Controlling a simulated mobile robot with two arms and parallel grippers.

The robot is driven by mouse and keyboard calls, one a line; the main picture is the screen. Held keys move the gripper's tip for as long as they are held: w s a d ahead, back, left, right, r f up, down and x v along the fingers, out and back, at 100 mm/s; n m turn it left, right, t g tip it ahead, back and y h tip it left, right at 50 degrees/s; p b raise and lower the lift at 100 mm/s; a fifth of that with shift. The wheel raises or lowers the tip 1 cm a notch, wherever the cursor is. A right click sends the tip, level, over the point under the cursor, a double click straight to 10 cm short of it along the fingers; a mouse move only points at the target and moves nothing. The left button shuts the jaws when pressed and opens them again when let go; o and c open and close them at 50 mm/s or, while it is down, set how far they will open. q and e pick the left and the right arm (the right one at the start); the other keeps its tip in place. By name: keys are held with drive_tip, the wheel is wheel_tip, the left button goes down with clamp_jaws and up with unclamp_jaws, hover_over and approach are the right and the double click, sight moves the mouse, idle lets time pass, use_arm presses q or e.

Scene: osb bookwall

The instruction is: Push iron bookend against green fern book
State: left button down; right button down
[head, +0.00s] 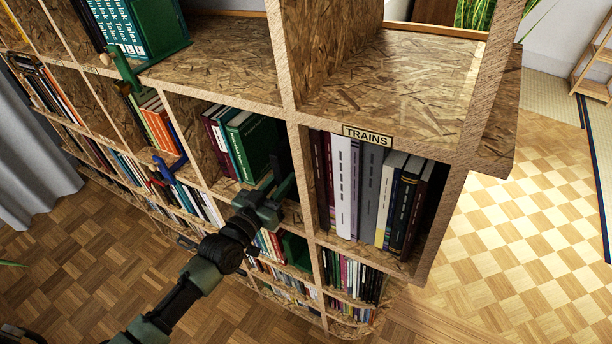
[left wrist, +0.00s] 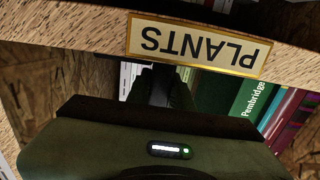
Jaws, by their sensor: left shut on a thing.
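The green fern book is probably the broad dark green book (head: 256,146) at the right end of a short row in the middle compartment. A green spine lettered "Pembridge" (left wrist: 252,96) shows in the left wrist view. My left gripper (head: 274,192) reaches into this compartment from the front, to the right of the green book. In the left wrist view its fingers are shut on a dark upright piece (left wrist: 158,84), most likely the iron bookend. The bookend is mostly hidden by the gripper, and I cannot tell whether it touches the book. My right gripper is not in view.
A board upright stands right of the compartment, beside the books under the "TRAINS" label (head: 367,135). A blue object (head: 170,168) sticks out further left. The top-right shelf (head: 400,80) is bare.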

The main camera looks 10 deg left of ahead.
use_arm(q)
drive_tip(key=shift+w+a+f+b, duration=0.1)
drive_tip(key=shift+w+a+b, duration=0.2)
drive_tip(key=shift+a, duration=0.3)
drive_tip(key=shift+w+a+f+b, duration=0.15)
drive_tip(key=shift+a+b, duration=0.1)
drive_tip(key=shift+a, duration=0.35)
drive_tip(key=shift+w+a+b, duration=0.15)
drive_tip(key=shift+a+b, duration=0.2)
drive_tip(key=shift+a, duration=0.4)
drive_tip(key=c, duration=1.3)
unclamp_jaws()
drive_tip(key=shift+f, duration=0.15)
